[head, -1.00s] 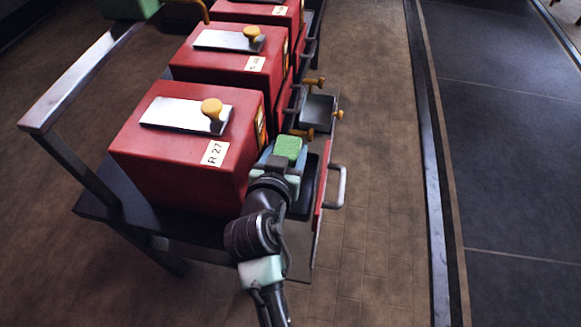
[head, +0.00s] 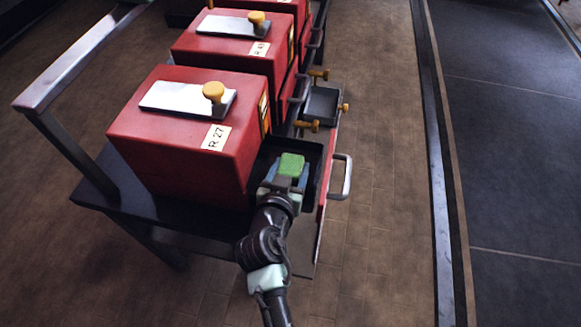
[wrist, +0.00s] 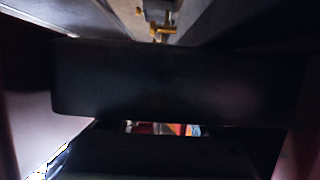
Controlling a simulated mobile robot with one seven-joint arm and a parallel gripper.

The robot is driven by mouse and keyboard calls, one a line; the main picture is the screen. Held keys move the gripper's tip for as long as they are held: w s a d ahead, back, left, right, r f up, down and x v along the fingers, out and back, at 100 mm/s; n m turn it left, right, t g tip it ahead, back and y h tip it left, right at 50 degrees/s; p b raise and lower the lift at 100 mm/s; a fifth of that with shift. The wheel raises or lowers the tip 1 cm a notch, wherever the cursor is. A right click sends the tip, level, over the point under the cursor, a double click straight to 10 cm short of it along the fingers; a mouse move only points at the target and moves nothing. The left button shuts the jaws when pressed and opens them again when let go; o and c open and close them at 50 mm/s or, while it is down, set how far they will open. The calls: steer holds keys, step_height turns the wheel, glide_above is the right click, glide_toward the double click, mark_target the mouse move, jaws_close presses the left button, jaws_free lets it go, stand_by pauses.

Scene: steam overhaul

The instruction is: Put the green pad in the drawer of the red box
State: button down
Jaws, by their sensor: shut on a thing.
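The nearest red box (head: 180,140), labelled R 27, stands on a dark bench with its drawer (head: 322,175) pulled out to the right. My gripper (head: 288,172) is shut on the green pad (head: 291,164) and holds it over or within the drawer's dark tray. I cannot tell whether the pad touches the drawer floor. In the wrist view a wide dark shape (wrist: 180,82) fills the middle, and I cannot tell exactly what it is.
The drawer's grey handle (head: 345,178) sticks out at the right. Another red box (head: 235,55) stands behind, with a small open tray (head: 322,103) and brass knobs beside it. A metal rail (head: 75,60) runs at the left. The tiled floor right of the drawer is clear.

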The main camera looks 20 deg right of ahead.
steer(key=shift+c, duration=0.6)
jaws_free()
steer(key=shift+f, duration=0.1)
steer(key=shift+r, duration=0.2)
steer(key=p+v, duration=0.2)
steer(key=v, duration=1)
steer(key=shift+f, duration=0.1)
